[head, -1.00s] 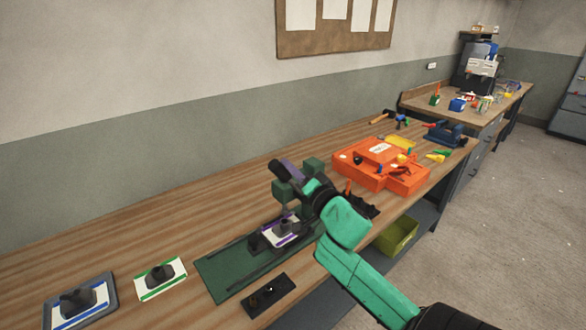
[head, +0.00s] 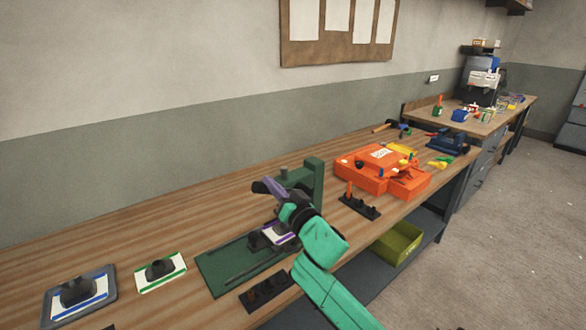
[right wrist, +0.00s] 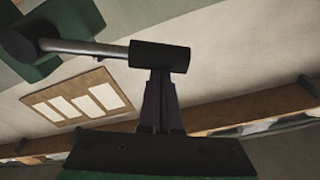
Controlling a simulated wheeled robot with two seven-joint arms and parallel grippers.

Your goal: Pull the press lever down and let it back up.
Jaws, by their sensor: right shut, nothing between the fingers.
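The green press (head: 315,180) stands on a green base plate (head: 215,272) on the bench. A purple-edged card (head: 279,236) with a dark part lies below its head, partly covered by my arm. The press lever shows in the right wrist view as a metal rod with a black grip (right wrist: 160,57), running left to a dark hub. In the head view its end is small and dark. My right gripper (head: 268,188) is shut and empty at the lever grip. In the right wrist view its fingertips (right wrist: 158,78) meet or nearly meet the grip; contact is unclear.
A dark rack (head: 268,292) lies in front of the base plate, another dark rack (head: 362,206) to the right. An orange case (head: 365,180) stands further right. A green-edged card (head: 160,272) and a blue-edged tray (head: 80,296) lie left. The bench behind the press is clear.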

